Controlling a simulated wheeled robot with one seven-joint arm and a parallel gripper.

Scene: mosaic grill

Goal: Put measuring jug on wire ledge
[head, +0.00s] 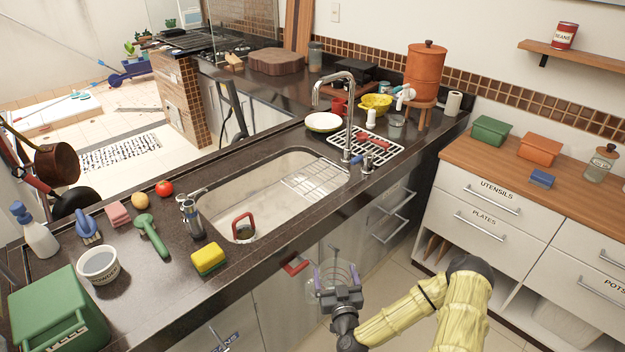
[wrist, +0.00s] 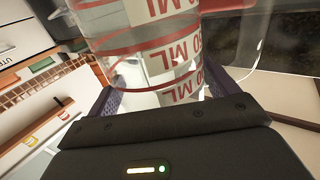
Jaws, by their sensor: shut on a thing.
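The measuring jug is clear with red bands and red ML markings, and fills the upper middle of the wrist view (wrist: 150,45). My gripper (head: 338,283) is shut on the jug, with a purple finger on each side of it in the wrist view (wrist: 155,100). In the head view the jug (head: 346,272) is a faint clear shape at my gripper, in front of the counter's cabinet doors and below the countertop edge. A wire ledge (head: 314,181) of thin metal bars lies across the right end of the sink, with nothing seen on it.
The sink basin (head: 225,205) holds a red-framed item (head: 243,227). A tall faucet (head: 347,120) stands behind the wire ledge. A white rack (head: 375,147) with red items is to its right. A yellow sponge (head: 208,258) lies near the counter's front edge.

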